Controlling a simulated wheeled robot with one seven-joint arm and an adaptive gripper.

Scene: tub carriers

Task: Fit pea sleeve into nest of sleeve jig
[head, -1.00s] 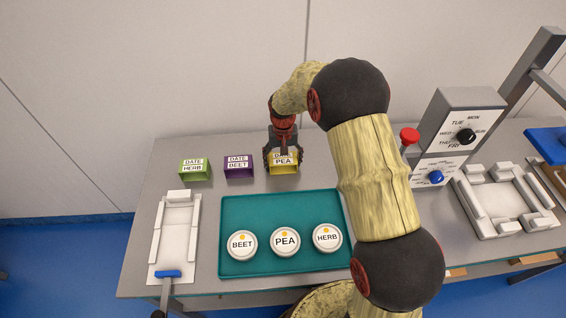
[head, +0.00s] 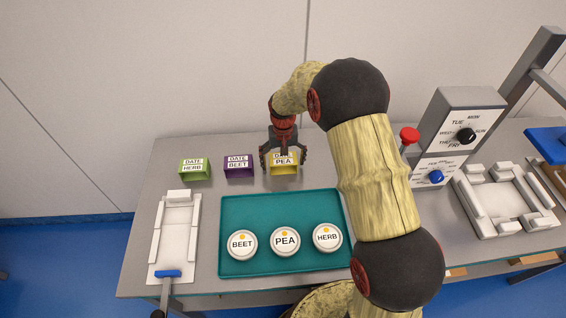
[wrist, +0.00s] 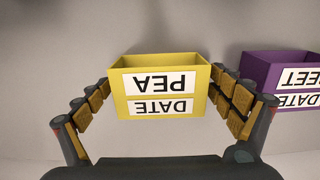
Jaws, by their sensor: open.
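The pea sleeve (head: 283,171) is a yellow open-ended box with DATE and PEA labels, standing at the back of the table. It also shows in the wrist view (wrist: 160,85), upside down in the picture. My gripper (head: 284,160) is open, with one finger on each side of the sleeve and a gap visible between the fingers and its walls. Two white fixtures are in view: a long one (head: 176,232) with a blue handle at the left, and a squarer one (head: 505,207) with raised blocks at the right. I cannot tell which is the sleeve jig.
A purple beet sleeve (head: 239,170) stands just left of the pea sleeve, and a green herb sleeve (head: 194,172) farther left. A teal tray (head: 250,204) holds BEET, PEA and HERB tubs. A grey dial box (head: 470,105) with a red knob stands at the right.

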